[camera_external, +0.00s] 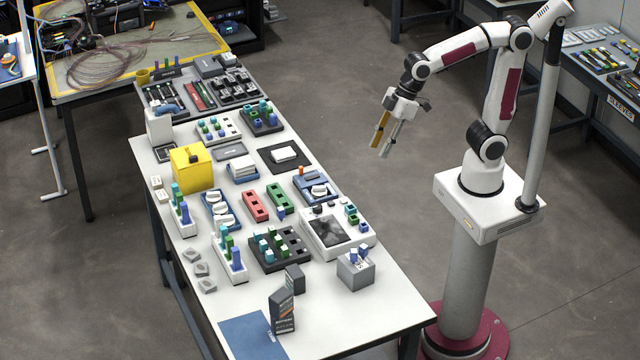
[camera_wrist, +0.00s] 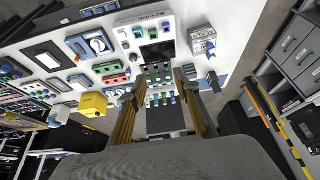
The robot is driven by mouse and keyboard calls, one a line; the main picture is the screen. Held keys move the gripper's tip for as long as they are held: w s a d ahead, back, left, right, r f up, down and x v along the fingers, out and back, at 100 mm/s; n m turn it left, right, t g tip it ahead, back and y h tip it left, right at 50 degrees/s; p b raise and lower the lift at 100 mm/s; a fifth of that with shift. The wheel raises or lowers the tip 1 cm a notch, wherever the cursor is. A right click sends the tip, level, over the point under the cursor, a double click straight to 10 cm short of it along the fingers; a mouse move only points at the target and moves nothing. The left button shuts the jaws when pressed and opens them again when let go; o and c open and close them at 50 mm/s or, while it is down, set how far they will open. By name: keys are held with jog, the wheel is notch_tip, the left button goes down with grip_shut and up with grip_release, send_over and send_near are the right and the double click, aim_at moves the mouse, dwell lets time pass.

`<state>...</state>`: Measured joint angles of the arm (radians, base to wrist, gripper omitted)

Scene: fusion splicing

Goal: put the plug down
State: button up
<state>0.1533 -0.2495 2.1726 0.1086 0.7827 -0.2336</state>
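My gripper (camera_external: 381,149) hangs in the air over the floor, to the right of the white worktable (camera_external: 330,310) and apart from it. In the wrist view my gripper (camera_wrist: 160,81) has its two fingers well apart, with nothing seen held between them. Several blue, green and teal plugs stand upright in holders on the table. I cannot tell which plug the task means.
A yellow box (camera_external: 191,168), a red block (camera_external: 255,205), a green block (camera_external: 279,198) and a white device with a dark screen (camera_external: 328,229) crowd the table. A dark upright box (camera_external: 282,311) stands near the blue mat (camera_external: 250,338). The table's front right is clear.

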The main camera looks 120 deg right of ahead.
jog(key=s+a, duration=0.2)
jog(key=s, duration=0.6)
jog(key=s+a+f, duration=0.1)
jog(key=s, duration=0.6)
jog(key=shift+s+a+f+t, duration=0.2)
jog(key=shift+s+a+t, duration=0.1)
jog(key=shift+s+a, duration=0.1)
jog(key=shift+o, duration=0.5)
jog(key=shift+d, duration=0.1)
jog(key=w+d+f+m+g, duration=0.1)
jog(key=w+d+f, duration=0.55)
jog(key=w, duration=0.45)
jog(key=w+d+f+g, duration=0.2)
jog(key=w+d+f, duration=0.5)
jog(key=w, duration=0.4)
jog(key=w+d+f+m+g, duration=0.1)
jog(key=w+d+f, duration=0.6)
jog(key=w, duration=0.4)
jog(key=w+d+r+n+t, duration=0.1)
jog(key=w, duration=0.5)
jog(key=shift+w+r+n+t, duration=0.2)
jog(key=shift+n+t, duration=0.1)
jog(key=shift+n, duration=0.1)
